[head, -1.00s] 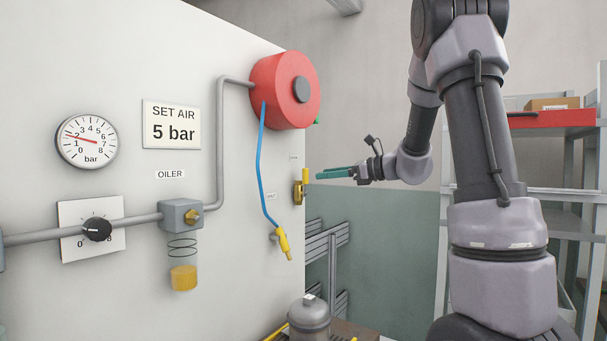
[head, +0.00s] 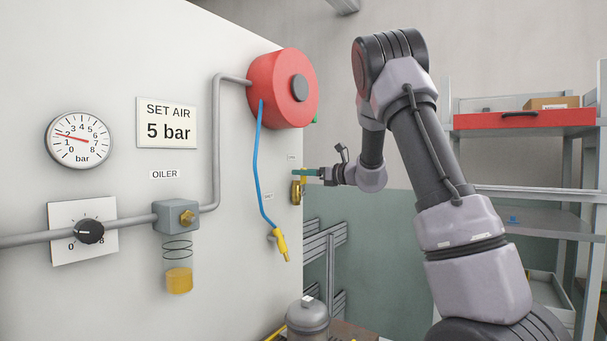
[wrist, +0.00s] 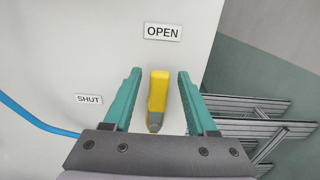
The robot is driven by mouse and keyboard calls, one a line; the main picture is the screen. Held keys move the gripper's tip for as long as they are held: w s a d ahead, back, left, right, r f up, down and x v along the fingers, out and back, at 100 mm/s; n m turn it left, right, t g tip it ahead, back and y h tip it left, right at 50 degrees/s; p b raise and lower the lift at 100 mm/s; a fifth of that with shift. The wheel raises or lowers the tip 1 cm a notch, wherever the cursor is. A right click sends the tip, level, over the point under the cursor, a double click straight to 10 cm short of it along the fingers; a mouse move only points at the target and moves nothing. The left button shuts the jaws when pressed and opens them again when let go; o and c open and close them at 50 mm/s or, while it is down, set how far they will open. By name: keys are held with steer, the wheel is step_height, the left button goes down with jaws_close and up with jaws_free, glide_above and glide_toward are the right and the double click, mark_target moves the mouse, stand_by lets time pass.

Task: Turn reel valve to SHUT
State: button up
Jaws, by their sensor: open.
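The reel valve shows as a brass body (head: 296,190) on the wall's right part in the head view, with a yellow handle. In the wrist view the yellow handle (wrist: 157,98) stands upright, its upper end toward the OPEN label (wrist: 163,32). The SHUT label (wrist: 88,99) is to the left of the handle. My gripper (wrist: 157,76) is open, with one green finger on each side of the handle and a gap visible on both sides. In the head view my gripper (head: 297,172) is at the valve and partly covers the handle.
A red hose reel (head: 284,89) is mounted above the valve. Its blue hose (head: 260,170) hangs to the left, ending in a yellow nozzle (head: 281,245). Metal rails (wrist: 245,117) lie to the right of the valve in the wrist view. A grey shelf (head: 528,218) stands at the right.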

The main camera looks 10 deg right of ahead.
steer(key=shift+w+a, duration=0.15)
steer(key=shift+a, duration=0.05)
jaws_close()
stand_by(1.4)
